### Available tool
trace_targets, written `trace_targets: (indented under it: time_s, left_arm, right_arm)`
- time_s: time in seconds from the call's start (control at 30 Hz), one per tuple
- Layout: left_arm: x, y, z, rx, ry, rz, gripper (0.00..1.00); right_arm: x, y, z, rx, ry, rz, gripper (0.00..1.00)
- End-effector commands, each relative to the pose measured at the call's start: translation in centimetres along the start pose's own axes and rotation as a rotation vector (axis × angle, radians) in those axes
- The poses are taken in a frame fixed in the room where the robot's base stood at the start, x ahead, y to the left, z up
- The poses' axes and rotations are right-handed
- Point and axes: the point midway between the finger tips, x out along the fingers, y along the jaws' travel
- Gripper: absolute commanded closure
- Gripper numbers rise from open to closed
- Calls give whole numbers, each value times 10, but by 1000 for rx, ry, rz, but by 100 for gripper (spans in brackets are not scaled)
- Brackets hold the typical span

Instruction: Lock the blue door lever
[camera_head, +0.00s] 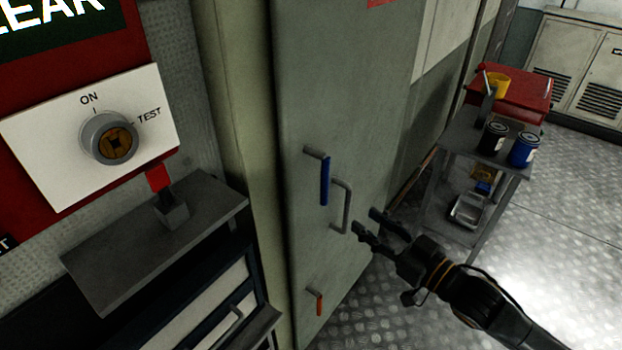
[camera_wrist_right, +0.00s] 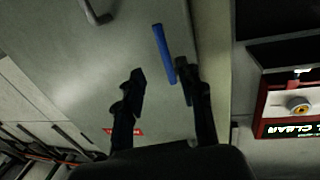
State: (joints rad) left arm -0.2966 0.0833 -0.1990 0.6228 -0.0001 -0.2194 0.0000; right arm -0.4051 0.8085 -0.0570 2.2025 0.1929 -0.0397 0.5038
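The blue door lever (camera_head: 325,181) hangs vertically from a grey pivot on the grey-green door (camera_head: 340,90). A fixed grey handle (camera_head: 346,208) is just to its right. My right gripper (camera_head: 366,221) is open and empty, to the right of the lever and slightly lower in the head view. In the right wrist view, the blue lever (camera_wrist_right: 162,53) lies ahead of my open right gripper (camera_wrist_right: 160,68), closer to the right finger, whose tip overlaps its lower end. Contact cannot be told. My left gripper is not in view.
An orange lever (camera_head: 319,303) sits lower on the door. A grey shelf (camera_head: 110,265) and a switch panel (camera_head: 60,140) stand at left. A metal cart (camera_head: 465,140) with cans and a red toolbox (camera_head: 525,92) stands at right. Clear floor (camera_head: 570,210) lies beyond it.

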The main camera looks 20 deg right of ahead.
Motion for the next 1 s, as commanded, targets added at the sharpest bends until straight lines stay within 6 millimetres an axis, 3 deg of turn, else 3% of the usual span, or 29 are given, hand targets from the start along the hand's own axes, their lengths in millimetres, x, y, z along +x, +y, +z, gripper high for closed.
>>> trace_targets:
  time_s: [0.27, 0.8, 1.0]
  left_arm:
    - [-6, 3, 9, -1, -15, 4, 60]
    - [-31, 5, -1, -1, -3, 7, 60]
    - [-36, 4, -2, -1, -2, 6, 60]
  right_arm:
    - [20, -3, -8, 1, 12, -9, 62]
    - [110, -4, -10, 0, 11, -8, 62]
    - [132, -4, -7, 0, 8, -8, 62]
